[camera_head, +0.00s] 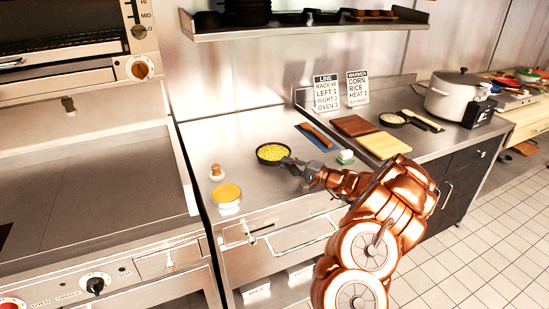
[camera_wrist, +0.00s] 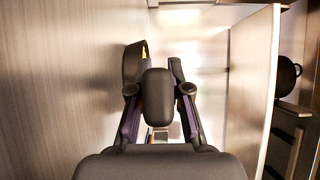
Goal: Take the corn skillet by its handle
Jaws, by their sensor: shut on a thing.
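The corn skillet (camera_head: 272,153) is a small dark round pan full of yellow kernels, over the steel counter left of the blue mat. My gripper (camera_head: 288,163) reaches in from the right and is shut on its handle. In the wrist view my gripper (camera_wrist: 159,100) has its two fingers on either side of a dark rounded block, which seems to be the handle. Part of the dark pan (camera_wrist: 134,62) shows behind the left finger. The fingers hide most of the handle in the head view. I cannot tell whether the pan touches the counter.
A yellow-topped round container (camera_head: 227,194) and a wooden-knobbed item (camera_head: 216,172) stand left. A blue mat (camera_head: 316,137) lies behind my gripper. Cutting boards (camera_head: 381,146), a pale-filled skillet (camera_head: 392,119) and a large pot (camera_head: 457,96) are right. A shelf (camera_head: 300,30) hangs above.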

